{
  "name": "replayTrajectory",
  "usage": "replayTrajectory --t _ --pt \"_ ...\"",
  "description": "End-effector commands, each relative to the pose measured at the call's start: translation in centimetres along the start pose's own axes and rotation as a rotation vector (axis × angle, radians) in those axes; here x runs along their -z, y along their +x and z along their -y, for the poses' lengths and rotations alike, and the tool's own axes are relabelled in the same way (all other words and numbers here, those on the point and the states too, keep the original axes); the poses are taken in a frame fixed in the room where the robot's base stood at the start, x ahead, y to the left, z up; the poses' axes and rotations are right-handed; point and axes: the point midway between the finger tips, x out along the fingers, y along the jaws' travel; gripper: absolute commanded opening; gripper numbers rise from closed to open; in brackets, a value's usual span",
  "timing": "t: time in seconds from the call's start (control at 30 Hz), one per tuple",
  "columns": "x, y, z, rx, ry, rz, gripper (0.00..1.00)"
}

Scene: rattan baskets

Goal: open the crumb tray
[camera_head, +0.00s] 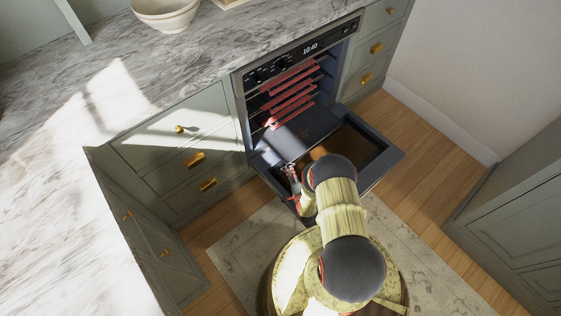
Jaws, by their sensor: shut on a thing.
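The built-in oven (262,77) stands in the counter with its door (385,165) folded down. Inside are several red-edged racks (290,88). Below them a flat dark panel, seemingly the crumb tray (303,127), reaches forward out of the oven over the left part of the open door. My gripper (289,168) is low at the left side of the door, at the front edge of this panel. It is shut on what looks like the tray's front edge. The fingertips are small, and my arm hides part of the door.
Drawers with brass handles (195,159) flank the oven. A bowl (166,12) stands on the marble counter (150,75). A rug (235,248) lies on the wooden floor under my base. Grey cabinets (520,225) stand at the right, with open floor between.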

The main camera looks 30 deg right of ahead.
Motion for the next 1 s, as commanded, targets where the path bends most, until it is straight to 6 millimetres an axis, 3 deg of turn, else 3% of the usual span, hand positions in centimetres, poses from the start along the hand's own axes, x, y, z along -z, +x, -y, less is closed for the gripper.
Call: replayTrajectory --t 0.1,0.3,0.73,0.77,1.0 --pt "0.9 -2.0 -0.5 -0.003 0.000 -0.002 0.00" --pt "1.4 -3.6 -0.9 -0.003 0.000 0.000 0.00" --pt "1.6 -4.0 -1.0 -0.003 -0.001 0.000 0.00" --pt "1.6 -4.0 -1.0 -0.003 -0.001 0.000 0.11" --pt "1.6 -3.9 -0.9 -0.001 -0.001 0.000 0.25"
